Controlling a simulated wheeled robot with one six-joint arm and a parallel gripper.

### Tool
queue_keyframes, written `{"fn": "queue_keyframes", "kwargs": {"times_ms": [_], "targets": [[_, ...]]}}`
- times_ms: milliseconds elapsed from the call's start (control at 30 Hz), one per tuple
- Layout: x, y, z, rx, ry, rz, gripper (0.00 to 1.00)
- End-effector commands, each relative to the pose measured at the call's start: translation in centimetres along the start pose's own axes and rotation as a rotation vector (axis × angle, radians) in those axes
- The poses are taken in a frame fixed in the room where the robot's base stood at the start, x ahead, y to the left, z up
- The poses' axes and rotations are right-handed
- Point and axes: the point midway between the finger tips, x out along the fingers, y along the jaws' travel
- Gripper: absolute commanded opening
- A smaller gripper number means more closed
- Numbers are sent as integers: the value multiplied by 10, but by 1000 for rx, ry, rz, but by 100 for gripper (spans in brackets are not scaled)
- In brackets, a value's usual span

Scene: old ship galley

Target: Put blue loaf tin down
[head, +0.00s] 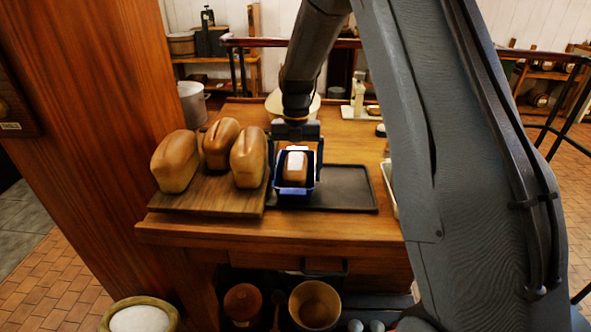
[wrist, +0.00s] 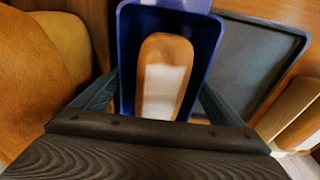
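The blue loaf tin (head: 281,187) holds a brown loaf with a white patch on top. In the head view it is over the left end of a flat dark tray (head: 345,188), close to the wooden board. My gripper (head: 295,150) has its fingers on both sides of the tin and appears shut on it. In the wrist view the blue tin (wrist: 209,38) lies between the fingers, upright, with the dark tray (wrist: 258,60) to its right. I cannot tell whether the tin's base touches the tray.
A wooden board (head: 215,200) with 3 brown loaves stands just left of the tin. A pale pan (head: 389,187) is right of the tray, partly behind my arm. The tray's right part is bare. A bottle (head: 359,95) and a pale round item (head: 274,103) are behind.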

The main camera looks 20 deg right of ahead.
Motion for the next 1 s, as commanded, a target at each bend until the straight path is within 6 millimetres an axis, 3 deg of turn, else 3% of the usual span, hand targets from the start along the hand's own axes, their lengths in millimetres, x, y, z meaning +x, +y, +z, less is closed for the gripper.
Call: {"fn": "queue_keyframes", "kwargs": {"times_ms": [367, 800, 1000], "targets": [[-8, 0, 0, 0, -2, 1, 92], [-88, 0, 1, 1, -4, 2, 92], [-115, 0, 1, 0, -2, 1, 92]]}}
